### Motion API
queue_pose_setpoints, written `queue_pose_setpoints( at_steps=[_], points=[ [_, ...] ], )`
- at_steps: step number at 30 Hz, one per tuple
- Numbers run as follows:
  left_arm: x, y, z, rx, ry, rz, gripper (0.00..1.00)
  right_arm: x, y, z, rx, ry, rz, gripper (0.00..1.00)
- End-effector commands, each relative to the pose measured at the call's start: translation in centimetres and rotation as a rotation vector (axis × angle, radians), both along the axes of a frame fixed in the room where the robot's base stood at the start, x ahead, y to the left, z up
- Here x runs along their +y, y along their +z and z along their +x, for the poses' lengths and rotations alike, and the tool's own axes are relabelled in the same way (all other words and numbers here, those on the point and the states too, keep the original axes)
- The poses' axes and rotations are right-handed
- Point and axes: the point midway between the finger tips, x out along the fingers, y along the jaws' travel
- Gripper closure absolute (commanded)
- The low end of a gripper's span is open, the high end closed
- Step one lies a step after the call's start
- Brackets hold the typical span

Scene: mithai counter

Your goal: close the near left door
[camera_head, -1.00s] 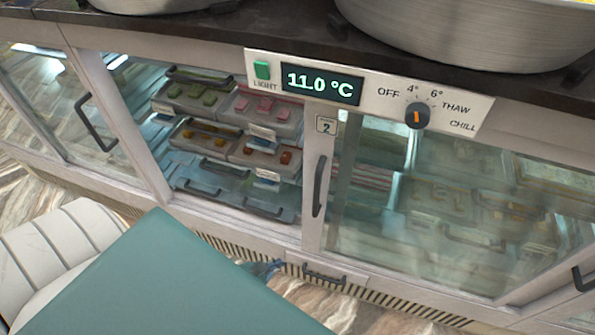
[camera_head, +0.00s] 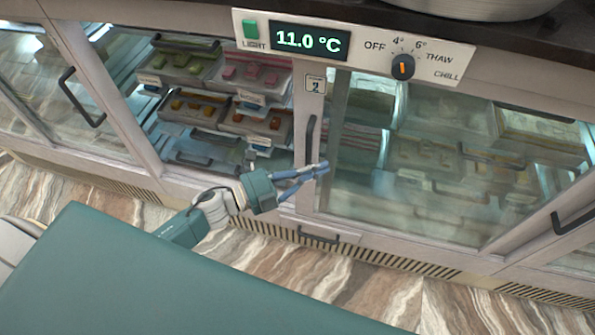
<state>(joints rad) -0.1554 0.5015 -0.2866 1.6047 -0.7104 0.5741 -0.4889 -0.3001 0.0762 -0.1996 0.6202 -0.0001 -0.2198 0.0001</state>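A glass door (camera_head: 420,180) with a pale frame and a dark vertical handle (camera_head: 310,142) at its left edge stands in the counter front. To its left, a section shows trays of sweets clearly, and it looks open. My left gripper (camera_head: 322,169) reaches in from the left, its fingertips at the lower end of that handle. Its two blue-grey fingers come close together at the tips. I cannot tell whether they touch the handle or grip it. My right gripper is not in view.
A control panel (camera_head: 350,46) reading 11.0 °C, with a green light switch and a knob, sits above the doors. Another door handle (camera_head: 80,98) is at the left. A small low handle (camera_head: 318,236) sits below my fingers. Marble-patterned floor (camera_head: 330,285) lies in front.

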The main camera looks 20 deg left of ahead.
Motion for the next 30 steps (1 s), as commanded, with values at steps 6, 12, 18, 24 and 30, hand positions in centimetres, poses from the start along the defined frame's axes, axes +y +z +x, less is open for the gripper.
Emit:
queue_pose_setpoints(
  at_steps=[6, 12, 18, 24, 30],
  points=[
    [0.8, 0.0, 1.6, 0.004, 0.004, 0.004, 1.0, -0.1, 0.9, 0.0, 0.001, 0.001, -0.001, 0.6],
    [2.5, -0.1, 1.8, 0.004, 0.003, 0.001, 1.0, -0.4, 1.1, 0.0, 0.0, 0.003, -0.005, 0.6],
    [2.8, -0.1, 1.8, 0.003, 0.003, 0.0, 1.0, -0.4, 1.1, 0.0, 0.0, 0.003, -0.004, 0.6],
    [2.8, -0.1, 1.8, 0.003, 0.003, 0.0, 1.0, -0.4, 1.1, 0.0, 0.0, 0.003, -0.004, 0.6],
    [2.9, -0.1, 1.8, 0.003, 0.003, 0.001, 1.0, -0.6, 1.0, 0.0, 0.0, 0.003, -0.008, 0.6]
  ],
)
